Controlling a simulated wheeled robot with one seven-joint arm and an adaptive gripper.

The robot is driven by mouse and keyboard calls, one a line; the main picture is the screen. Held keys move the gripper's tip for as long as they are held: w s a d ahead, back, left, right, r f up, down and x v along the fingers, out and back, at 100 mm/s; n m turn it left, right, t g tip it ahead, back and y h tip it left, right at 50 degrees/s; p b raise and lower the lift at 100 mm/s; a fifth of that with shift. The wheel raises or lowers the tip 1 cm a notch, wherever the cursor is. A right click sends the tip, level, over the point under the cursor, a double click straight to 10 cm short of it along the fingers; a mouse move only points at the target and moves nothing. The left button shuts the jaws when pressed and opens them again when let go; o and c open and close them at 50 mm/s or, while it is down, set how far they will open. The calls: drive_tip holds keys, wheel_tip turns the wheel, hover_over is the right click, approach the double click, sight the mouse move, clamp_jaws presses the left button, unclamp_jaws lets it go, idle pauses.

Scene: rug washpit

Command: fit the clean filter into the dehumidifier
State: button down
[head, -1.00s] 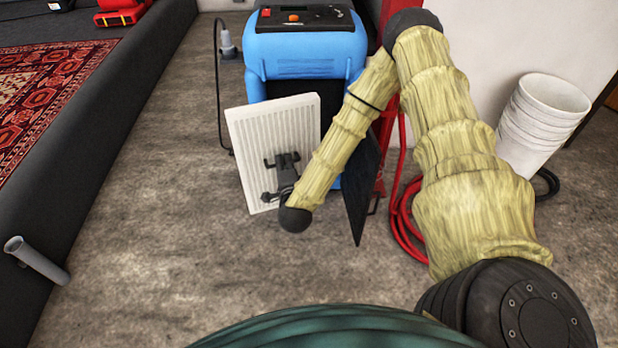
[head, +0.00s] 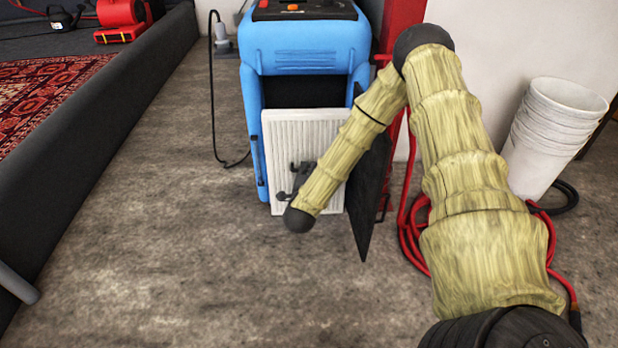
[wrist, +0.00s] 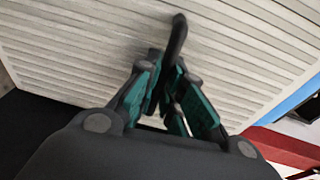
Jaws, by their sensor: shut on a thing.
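The clean filter (head: 325,135) is a white pleated panel, held upright in front of the lower opening of the blue dehumidifier (head: 305,48). My gripper (head: 298,178) is shut on the dark handle at the filter's front face, and my arm partly covers its right side. In the wrist view the pleats of the filter (wrist: 90,45) fill most of the picture, and my gripper's fingers (wrist: 168,95) close around the handle. The dark opening (head: 303,93) shows above the filter's top edge. I cannot tell whether the filter touches the dehumidifier's body.
A dark panel (head: 370,195) hangs open at the dehumidifier's right side. A red hose (head: 415,245) coils on the floor to the right, near stacked white buckets (head: 552,135). A dark-edged pit wall (head: 75,160) with a patterned rug (head: 40,100) lies left. The floor between is clear.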

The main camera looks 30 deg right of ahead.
drive_tip(key=w+a+r+b+x, duration=0.1)
drive_tip(key=b+x, duration=0.4)
drive_tip(key=x, duration=1.5)
drive_tip(key=shift+w+a+b, duration=0.35)
drive_tip(key=shift+a+b, duration=0.05)
drive_tip(key=shift+a, duration=0.05)
idle(0.6)
drive_tip(key=shift+w+d+r, duration=0.15)
drive_tip(key=shift+w+r, duration=0.05)
drive_tip(key=shift+w, duration=0.1)
idle(1.1)
drive_tip(key=shift+s+a+f, duration=0.1)
drive_tip(key=shift+s+a, duration=0.1)
drive_tip(key=shift+f, duration=0.65)
idle(0.6)
drive_tip(key=c, duration=1.5)
unclamp_jaws()
drive_tip(key=shift+s, duration=0.1)
